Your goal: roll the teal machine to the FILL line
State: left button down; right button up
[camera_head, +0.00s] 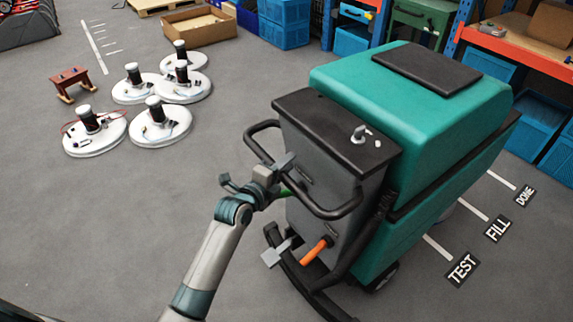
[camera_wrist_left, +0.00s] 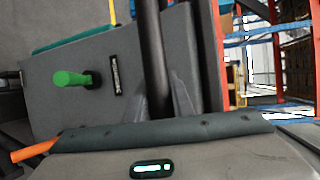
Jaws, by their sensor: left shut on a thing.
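The teal machine (camera_head: 415,105) is a floor scrubber with a dark grey back panel, a black top lid and a looped black handle bar. My left gripper (camera_head: 275,180) is shut on the handle bar (camera_head: 335,212) at its left side. The bar also crosses the left wrist view upright (camera_wrist_left: 155,60). An orange lever (camera_head: 314,252) and a green knob (camera_wrist_left: 72,79) are on the back panel. The FILL sign (camera_head: 498,229) and its white line lie on the floor right of the machine, between TEST (camera_head: 462,269) and DONE (camera_head: 525,195). My right gripper is not in view.
Several white round discs with black motors (camera_head: 155,121) lie on the floor at the upper left, near a small red-brown stool (camera_head: 73,82). Blue bins (camera_head: 553,125) and orange-beamed shelves (camera_head: 510,45) stand behind and right of the machine.

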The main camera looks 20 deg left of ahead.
pick_arm(q)
jog(key=shift+f, duration=0.15)
jog(key=w+d, duration=0.2)
jog(key=shift+w+d, duration=0.15)
jog(key=shift+w, duration=0.2)
jog(key=c, duration=1.6)
grip_release()
jog(key=shift+o, duration=0.2)
jog(key=b+v, duration=0.4)
jog(key=v, duration=1.4)
jog(key=shift+s+a, duration=0.15)
jog(key=shift+a, duration=0.05)
